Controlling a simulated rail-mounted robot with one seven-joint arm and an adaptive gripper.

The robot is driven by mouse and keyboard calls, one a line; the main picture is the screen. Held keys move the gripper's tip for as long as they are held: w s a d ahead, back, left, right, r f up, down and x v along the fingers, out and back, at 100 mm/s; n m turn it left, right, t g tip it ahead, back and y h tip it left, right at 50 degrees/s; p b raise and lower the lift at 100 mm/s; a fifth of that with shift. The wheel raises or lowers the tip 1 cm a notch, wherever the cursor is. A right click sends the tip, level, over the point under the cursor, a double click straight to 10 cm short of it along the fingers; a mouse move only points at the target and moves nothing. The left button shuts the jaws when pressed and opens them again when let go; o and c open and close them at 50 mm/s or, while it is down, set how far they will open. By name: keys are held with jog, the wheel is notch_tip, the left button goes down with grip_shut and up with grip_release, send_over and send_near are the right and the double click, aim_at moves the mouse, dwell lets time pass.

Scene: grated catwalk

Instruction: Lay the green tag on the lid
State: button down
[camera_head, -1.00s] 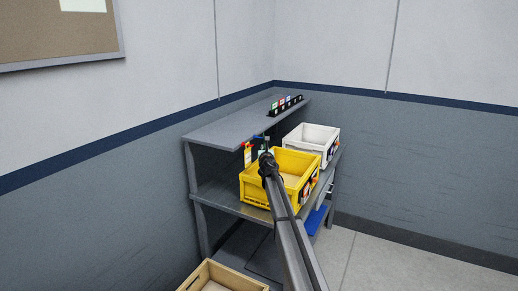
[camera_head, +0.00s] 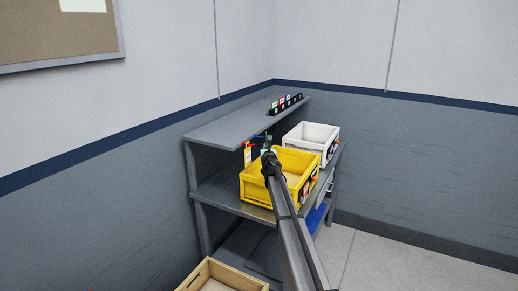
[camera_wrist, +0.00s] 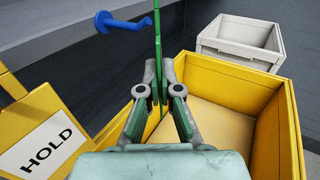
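A thin green strip (camera_wrist: 157,35), likely the green tag seen edge-on, stands upright in the wrist view. Its lower end is between the fingertips of my gripper (camera_wrist: 160,75). The fingers look a little apart around it, and I see no clear grip on it. A blue hook (camera_wrist: 125,22) is just left of the strip. I cannot make out a lid for certain.
An open yellow crate (camera_wrist: 285,110) is right of my gripper, with a white crate (camera_wrist: 240,40) behind. A yellow piece with a HOLD card (camera_wrist: 47,147) is at left. The grey top shelf (camera_head: 225,128) overhangs and bears a rack of coloured cards (camera_head: 287,104). A wooden box (camera_head: 225,275) is lower left.

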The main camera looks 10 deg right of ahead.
jog(key=shift+s+d+r+p, duration=0.1)
jog(key=shift+s+d+p, duration=0.6)
jog(key=shift+d, duration=0.35)
jog(key=shift+s+d, duration=0.25)
jog(key=shift+d, duration=0.05)
jog(key=shift+s+d+p, duration=0.3)
jog(key=shift+s+d, duration=0.05)
jog(key=shift+d, duration=0.05)
dwell(0.4)
